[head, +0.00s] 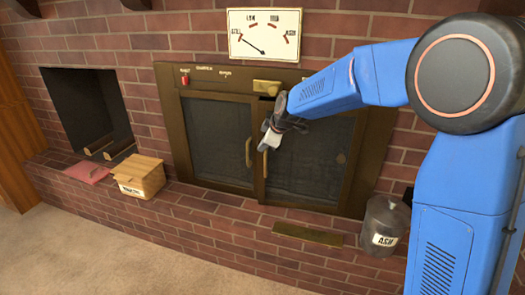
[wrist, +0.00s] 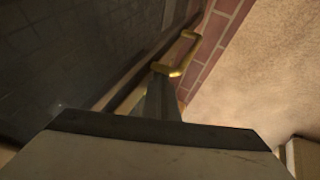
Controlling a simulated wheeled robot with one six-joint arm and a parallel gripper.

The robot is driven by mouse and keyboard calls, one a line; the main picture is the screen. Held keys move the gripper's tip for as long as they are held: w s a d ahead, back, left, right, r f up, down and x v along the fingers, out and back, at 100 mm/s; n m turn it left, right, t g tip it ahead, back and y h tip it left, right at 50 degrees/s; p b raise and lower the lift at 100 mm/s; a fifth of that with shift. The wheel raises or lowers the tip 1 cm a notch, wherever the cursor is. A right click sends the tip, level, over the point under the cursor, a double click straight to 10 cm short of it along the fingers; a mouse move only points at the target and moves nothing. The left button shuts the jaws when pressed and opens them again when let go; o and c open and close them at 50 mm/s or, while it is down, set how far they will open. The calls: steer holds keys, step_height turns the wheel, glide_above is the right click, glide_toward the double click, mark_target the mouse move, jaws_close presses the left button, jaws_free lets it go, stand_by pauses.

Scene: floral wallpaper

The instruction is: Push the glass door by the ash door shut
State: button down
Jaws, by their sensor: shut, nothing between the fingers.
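The brass-framed fireplace has two dark glass doors: the left glass door (head: 215,140) and the right glass door (head: 305,165), each with a brass handle near the middle. The right door is nearer the brass plate (head: 308,235) low in the brick, possibly the ash door. I cannot tell how far the right door stands open. My gripper (head: 268,142) is shut and empty, in front of the doors' meeting edges and partly covering the right door. In the wrist view, its fingers (wrist: 162,95) reach close to a brass handle (wrist: 184,52); contact is unclear. Dark glass (wrist: 65,55) fills the left.
An ash bucket (head: 385,228) stands right of the brass plate, near my blue arm. A wooden box (head: 140,178) and a pink item (head: 88,173) sit left on the brick ledge. A dial (head: 264,35) hangs above. The carpet (head: 110,250) in front is clear.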

steer(key=w, duration=0.4)
steer(key=w+d, duration=0.1)
steer(key=w, duration=0.1)
steer(key=shift+r, duration=0.1)
steer(key=shift+r, duration=0.1)
steer(key=shift+a, duration=0.1)
